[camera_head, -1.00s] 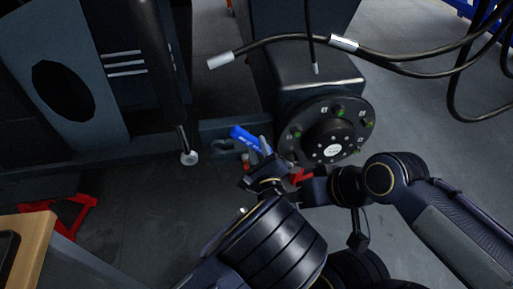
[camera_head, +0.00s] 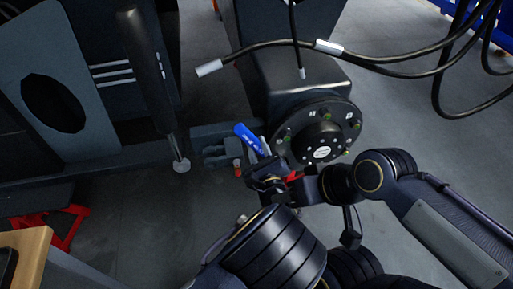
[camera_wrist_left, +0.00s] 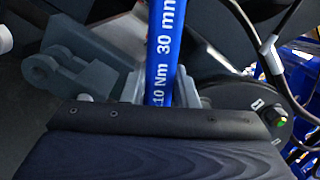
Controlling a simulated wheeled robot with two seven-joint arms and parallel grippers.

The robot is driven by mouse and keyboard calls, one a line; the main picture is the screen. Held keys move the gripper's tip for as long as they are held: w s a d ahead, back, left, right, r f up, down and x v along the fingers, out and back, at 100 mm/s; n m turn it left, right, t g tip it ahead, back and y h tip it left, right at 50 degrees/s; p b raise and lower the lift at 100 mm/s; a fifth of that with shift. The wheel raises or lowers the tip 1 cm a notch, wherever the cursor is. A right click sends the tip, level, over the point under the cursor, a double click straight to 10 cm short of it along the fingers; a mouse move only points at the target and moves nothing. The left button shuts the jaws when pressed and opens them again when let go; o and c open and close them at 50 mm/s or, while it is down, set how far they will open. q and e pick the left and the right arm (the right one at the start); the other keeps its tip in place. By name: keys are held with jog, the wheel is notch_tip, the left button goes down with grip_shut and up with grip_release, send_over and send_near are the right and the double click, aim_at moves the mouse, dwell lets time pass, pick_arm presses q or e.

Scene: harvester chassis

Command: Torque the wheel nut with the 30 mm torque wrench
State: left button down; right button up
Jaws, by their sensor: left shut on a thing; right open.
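The blue torque wrench handle (camera_head: 248,139) sticks up and to the left out of my left gripper (camera_head: 264,168), which is shut on it. In the left wrist view the blue handle (camera_wrist_left: 166,50) reads "10 Nm 30 mm" and stands upright between the grey fingers. The wrench's far end is hidden. The black round wheel hub (camera_head: 335,112) is just right of the wrench, with several studs or nuts around its face, some marked green. My right gripper (camera_head: 297,181) is open beside my left gripper, below the hub, and partly hidden. I cannot tell whether the wrench touches a nut.
Black hoses (camera_head: 385,57) hang across the upper right. A grey chassis beam (camera_head: 209,138) runs left of the hub. A red stand (camera_head: 62,225) and a wooden table corner (camera_head: 32,250) lie at lower left. Bare floor shows between them and my arms.

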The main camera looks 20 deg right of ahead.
pick_arm(q)
jog(key=shift+s+d+r+m+p, duration=0.1)
jog(key=shift+d+r+m+p, duration=0.15)
jog(key=shift+d+r+m, duration=0.25)
jog(key=shift+s+d+r+m+p, duration=0.1)
jog(key=shift+d+r+m+p, duration=0.15)
jog(key=shift+d, duration=0.35)
jog(key=shift+s+d+r+m+p, duration=0.15)
jog(key=shift+d+r+m+p, duration=0.15)
jog(key=shift+d+m, duration=0.3)
jog(key=shift+s+d+r+m+p, duration=0.15)
jog(key=shift+d+m+p, duration=0.2)
jog(key=shift+d, duration=0.35)
